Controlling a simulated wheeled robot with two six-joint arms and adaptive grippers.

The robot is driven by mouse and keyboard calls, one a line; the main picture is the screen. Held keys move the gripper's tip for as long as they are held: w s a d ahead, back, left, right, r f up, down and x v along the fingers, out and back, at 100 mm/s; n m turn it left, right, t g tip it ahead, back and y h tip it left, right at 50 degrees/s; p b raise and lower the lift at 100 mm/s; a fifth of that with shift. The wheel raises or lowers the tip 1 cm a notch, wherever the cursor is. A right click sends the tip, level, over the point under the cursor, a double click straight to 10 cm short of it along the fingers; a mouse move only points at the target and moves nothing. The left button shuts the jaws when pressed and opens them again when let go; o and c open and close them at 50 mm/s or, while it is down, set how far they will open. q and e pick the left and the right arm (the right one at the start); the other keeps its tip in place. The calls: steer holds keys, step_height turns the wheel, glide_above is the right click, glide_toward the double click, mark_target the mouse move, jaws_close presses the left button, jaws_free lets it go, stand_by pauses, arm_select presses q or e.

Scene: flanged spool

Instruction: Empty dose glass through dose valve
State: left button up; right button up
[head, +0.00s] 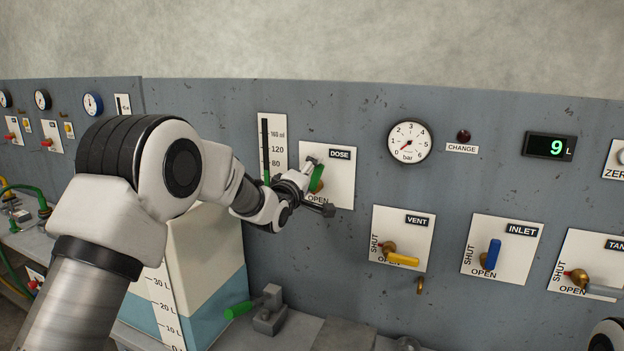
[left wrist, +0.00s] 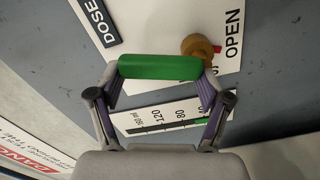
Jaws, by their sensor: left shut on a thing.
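The dose valve has a green handle (head: 317,178) on a white plate marked DOSE (head: 342,185). My left gripper (head: 318,187) is shut on that handle, with a finger at each end of it in the left wrist view (left wrist: 160,68). The handle stands close to upright. The brass hub (left wrist: 197,45) has a red tip that lies towards the word OPEN. The dose glass scale (head: 272,140) is left of the plate; a green level shows low on it, below 80, partly hidden by my arm. It also shows in the left wrist view (left wrist: 160,117).
Right of the dose valve are a yellow vent handle (head: 403,260) lying level, an upright blue inlet handle (head: 493,254) and a tank valve (head: 580,279). A pressure gauge (head: 409,143) and a display (head: 549,146) reading 9 L are above. A tank (head: 205,260) stands below my arm.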

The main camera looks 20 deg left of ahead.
arm_select(q)
steer(key=shift+a+r+n, duration=0.25)
steer(key=shift+a+n, duration=0.05)
steer(key=shift+n, duration=0.7)
steer(key=shift+r, duration=0.1)
steer(key=o, duration=1.5)
steer(key=shift+w, duration=0.1)
steer(key=shift+o, duration=0.7)
steer(key=shift+w+d+f, duration=0.35)
steer(key=shift+w, duration=0.05)
steer(key=shift+s+a, duration=0.2)
steer(key=shift+s, duration=0.25)
steer(key=s, duration=1.1)
steer(key=shift+a, duration=0.35)
